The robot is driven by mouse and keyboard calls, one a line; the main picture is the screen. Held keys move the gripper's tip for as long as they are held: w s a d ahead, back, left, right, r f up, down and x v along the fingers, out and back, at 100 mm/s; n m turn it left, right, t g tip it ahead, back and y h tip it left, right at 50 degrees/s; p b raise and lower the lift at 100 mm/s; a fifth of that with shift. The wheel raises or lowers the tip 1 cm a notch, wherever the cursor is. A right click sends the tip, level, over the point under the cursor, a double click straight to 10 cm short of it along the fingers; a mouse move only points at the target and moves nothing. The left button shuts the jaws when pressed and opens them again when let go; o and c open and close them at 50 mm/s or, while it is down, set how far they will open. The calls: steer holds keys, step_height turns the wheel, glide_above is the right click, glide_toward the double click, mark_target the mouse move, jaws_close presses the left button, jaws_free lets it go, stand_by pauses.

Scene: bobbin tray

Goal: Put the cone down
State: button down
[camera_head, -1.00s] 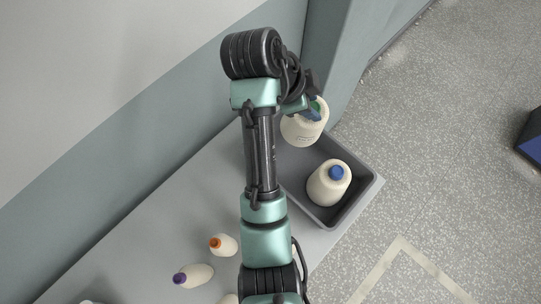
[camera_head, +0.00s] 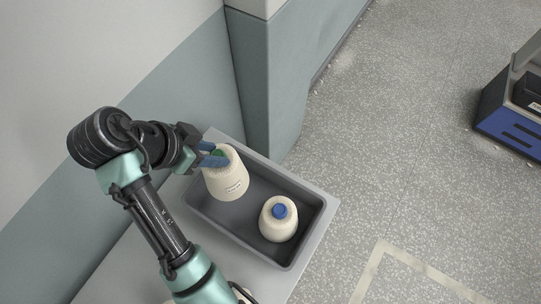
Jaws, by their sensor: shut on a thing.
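A second cream cone with a blue top (camera_head: 279,222) stands in the right part of the tray, apart from the held one.
The tray sits on a light grey table (camera_head: 322,243) against a grey-green wall and pillar (camera_head: 272,80). Speckled floor lies to the right. A blue and black box (camera_head: 503,118) stands on the floor at far right.

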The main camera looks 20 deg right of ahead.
mark_target(229, 183)
steer(key=shift+s+a, duration=0.1)
steer(key=shift+f+b, duration=0.3)
step_height(229, 183, down, 4)
steer(key=b, duration=0.3)
steer(key=shift+a+f+b, duration=0.1)
steer(key=shift+a+b, duration=0.05)
steer(key=shift+b, duration=0.15)
steer(key=shift+f, duration=2.55)
steer(key=shift+f, duration=0.15)
steer(key=shift+c, duration=2.3)
jaws_free()
